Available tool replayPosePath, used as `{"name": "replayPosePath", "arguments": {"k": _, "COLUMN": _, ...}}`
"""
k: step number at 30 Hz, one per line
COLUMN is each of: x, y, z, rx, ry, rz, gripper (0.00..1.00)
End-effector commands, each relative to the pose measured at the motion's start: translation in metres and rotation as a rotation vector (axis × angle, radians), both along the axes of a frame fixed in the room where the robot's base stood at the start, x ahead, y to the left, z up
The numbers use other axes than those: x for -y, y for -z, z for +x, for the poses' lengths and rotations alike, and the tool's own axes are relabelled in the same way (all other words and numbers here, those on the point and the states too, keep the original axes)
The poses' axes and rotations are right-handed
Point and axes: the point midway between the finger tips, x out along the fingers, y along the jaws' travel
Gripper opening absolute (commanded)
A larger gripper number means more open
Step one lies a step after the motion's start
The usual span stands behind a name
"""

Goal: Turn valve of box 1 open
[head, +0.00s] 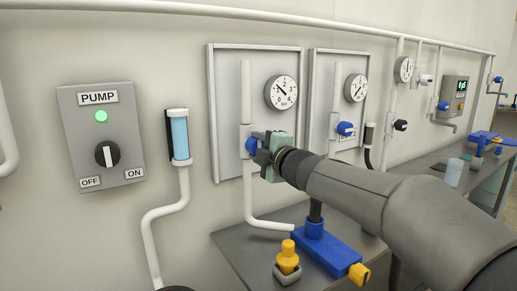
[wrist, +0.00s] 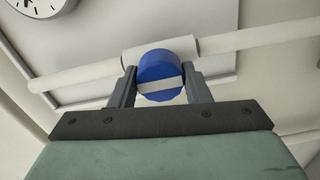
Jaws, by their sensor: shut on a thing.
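Box 1 seems to be the nearest grey wall panel (head: 226,100), with a vertical white pipe, a round gauge (head: 281,92) and a blue valve knob (head: 250,146). My gripper (head: 257,148) is at this knob, its fingers shut on it from the front. In the wrist view the blue knob (wrist: 158,68) sits between the two grey fingers of my gripper (wrist: 160,88), with a pale bar across its face. The bar lies nearly across the picture, roughly along the white pipe (wrist: 75,75). My gripper hides part of the knob in the head view.
A second panel (head: 318,75) with its own gauge (head: 355,88) and blue knob (head: 345,129) stands just right. A pump switch box (head: 101,135) with a green light is at left. Below, a grey bench (head: 228,244) bears a blue fixture (head: 325,247) and a yellow-topped piece (head: 287,258).

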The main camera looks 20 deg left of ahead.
Motion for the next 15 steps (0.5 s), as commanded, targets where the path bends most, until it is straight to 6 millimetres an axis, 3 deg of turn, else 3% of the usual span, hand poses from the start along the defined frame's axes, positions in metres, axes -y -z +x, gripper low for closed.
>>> {"name": "replayPosePath", "arguments": {"k": 5, "x": -0.0001, "y": -0.0002, "z": -0.0001, "rx": 0.002, "ry": -0.001, "rz": -0.002, "gripper": 0.20}}
{"name": "replayPosePath", "arguments": {"k": 6, "x": -0.0001, "y": -0.0002, "z": -0.0001, "rx": 0.002, "ry": -0.001, "rz": -0.002, "gripper": 0.54}}
{"name": "replayPosePath", "arguments": {"k": 7, "x": -0.0002, "y": -0.0002, "z": -0.0002, "rx": 0.002, "ry": -0.001, "rz": -0.001, "gripper": 0.63}}
{"name": "replayPosePath", "arguments": {"k": 15, "x": 0.0001, "y": -0.0002, "z": -0.0002, "rx": 0.001, "ry": 0.000, "rz": -0.001, "gripper": 0.65}}
